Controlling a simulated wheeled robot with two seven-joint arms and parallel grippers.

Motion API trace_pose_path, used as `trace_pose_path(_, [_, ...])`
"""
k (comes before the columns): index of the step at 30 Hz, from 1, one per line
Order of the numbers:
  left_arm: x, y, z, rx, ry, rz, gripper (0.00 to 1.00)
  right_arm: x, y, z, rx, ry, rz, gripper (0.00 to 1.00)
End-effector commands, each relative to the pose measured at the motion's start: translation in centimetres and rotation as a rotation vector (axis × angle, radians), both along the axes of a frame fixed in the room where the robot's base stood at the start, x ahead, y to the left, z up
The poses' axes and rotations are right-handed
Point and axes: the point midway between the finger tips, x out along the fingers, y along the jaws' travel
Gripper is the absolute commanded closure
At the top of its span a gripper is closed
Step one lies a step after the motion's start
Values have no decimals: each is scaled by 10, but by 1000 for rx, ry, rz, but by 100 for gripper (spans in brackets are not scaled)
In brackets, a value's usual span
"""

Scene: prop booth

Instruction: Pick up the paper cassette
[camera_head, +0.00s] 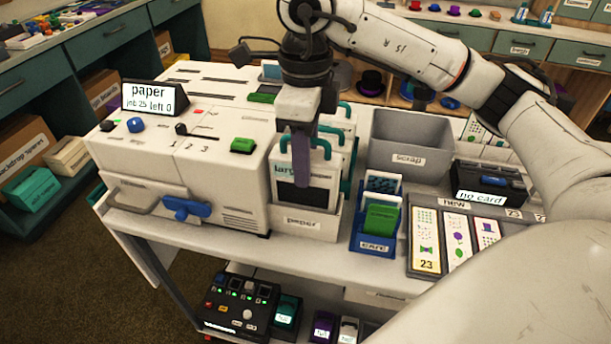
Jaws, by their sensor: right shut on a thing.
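A white paper cassette (286,173) with a teal handle, a dark front window and partly hidden lettering stands upright at the front of a white bin labelled "paper" (303,223). More cassettes with teal handles (343,115) stand behind it. My right gripper (302,178) comes down from above in front of this cassette and is shut on it at the handle; the fingers hide part of the handle and front. The cassette's lower end is hidden in the bin. My left gripper is not in view.
Left of the bin stands a white printer (180,150) with a display (150,98) reading "paper, job 25, left 0". To the right are a grey scrap bin (408,140), a blue "care" holder (374,240), a "no card" box (485,185) and a card tray (425,271).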

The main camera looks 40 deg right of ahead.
Motion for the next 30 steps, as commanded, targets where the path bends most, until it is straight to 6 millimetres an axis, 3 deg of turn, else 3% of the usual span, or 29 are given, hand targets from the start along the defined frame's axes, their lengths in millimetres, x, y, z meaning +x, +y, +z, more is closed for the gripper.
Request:
trace_pose_path(4, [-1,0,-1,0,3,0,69,1,1,34,2,-7,1,100])
trace_pose_path(21, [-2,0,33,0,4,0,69,1,0,156,0,-9,-2,100])
trace_pose_path(30, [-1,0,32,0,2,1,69,0,0,206,-1,-7,-1,100])
